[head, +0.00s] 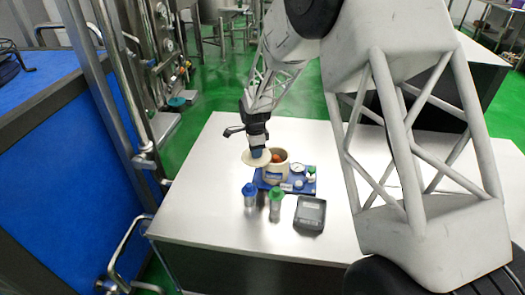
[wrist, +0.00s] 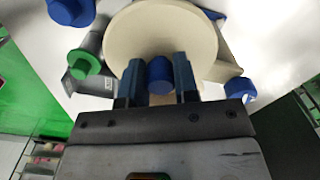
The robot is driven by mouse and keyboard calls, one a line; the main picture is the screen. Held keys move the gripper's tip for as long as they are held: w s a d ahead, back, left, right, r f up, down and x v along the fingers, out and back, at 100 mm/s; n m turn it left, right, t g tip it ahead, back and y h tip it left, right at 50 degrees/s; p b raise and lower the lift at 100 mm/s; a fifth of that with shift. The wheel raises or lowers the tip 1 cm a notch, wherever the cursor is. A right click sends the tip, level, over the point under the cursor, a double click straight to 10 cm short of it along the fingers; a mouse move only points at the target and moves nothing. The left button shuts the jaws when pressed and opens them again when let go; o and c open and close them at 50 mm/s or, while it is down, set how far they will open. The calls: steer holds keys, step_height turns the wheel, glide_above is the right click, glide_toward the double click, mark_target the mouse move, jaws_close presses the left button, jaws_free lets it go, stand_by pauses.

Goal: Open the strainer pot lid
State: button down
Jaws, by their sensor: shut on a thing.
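The strainer pot (head: 275,176) is a cream pot standing on a blue tray (head: 309,186). Its mouth is uncovered on the right side, and something orange-red shows inside. The lid (head: 248,160) is a cream disc with a blue knob, held at the pot's upper left; in the wrist view the lid (wrist: 135,40) fills the top middle. My gripper (head: 257,150) is shut on the lid's blue knob (wrist: 160,72), which sits between both fingers. The lid hides much of the pot in the wrist view.
A blue-capped container (head: 249,195) and a green-capped container (head: 276,203) stand in front of the tray. A dark flat device (head: 310,213) lies to their right. The table's left side (head: 205,195) is clear.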

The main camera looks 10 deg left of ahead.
mark_target(248, 153)
steer(key=a+m, duration=0.3)
steer(key=shift+w+m, duration=0.3)
steer(key=shift+w, duration=0.1)
steer(key=shift+w+a+r+m, duration=0.1)
steer(key=shift+w+a+m, duration=0.3)
steer(key=shift+m, duration=0.3)
steer(key=shift+w+a+m, duration=0.15)
steer(key=shift+a+m, duration=0.35)
steer(key=shift+m, duration=0.2)
steer(key=c, duration=0.9)
jaws_free()
steer(key=shift+o, duration=0.2)
step_height(248, 153, up, 8)
